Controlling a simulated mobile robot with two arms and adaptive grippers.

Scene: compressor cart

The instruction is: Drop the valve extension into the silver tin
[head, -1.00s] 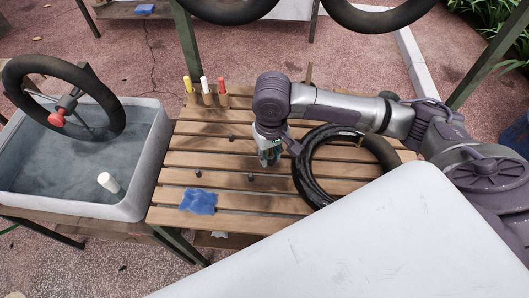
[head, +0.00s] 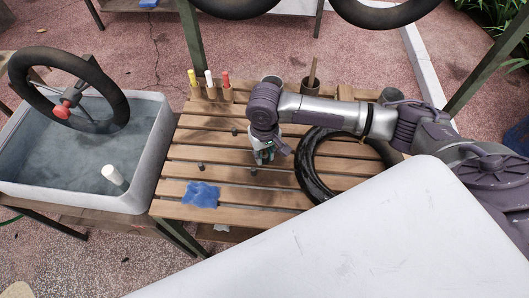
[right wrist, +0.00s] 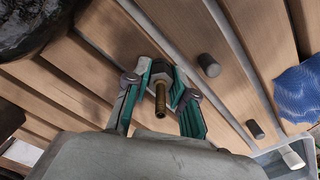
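The valve extension (right wrist: 161,98) is a short brass threaded stem with a dark wider end. It shows in the right wrist view between the teal fingers of my right gripper (right wrist: 161,72), which close on the dark end. In the head view my right gripper (head: 264,158) points down over the slatted table, left of the black tyre, and hides the extension. I cannot make out a silver tin for certain; a dark grey round shape (head: 392,95) stands behind my right arm, partly hidden. My left gripper is not in view.
Small black caps (head: 253,172) and a blue cloth (head: 200,195) lie on the slatted table (head: 230,213). A tyre (head: 312,175) lies right of the gripper. Markers (head: 210,78) and a brown pot (head: 310,84) stand at the back. A water basin (head: 150,150) is at left.

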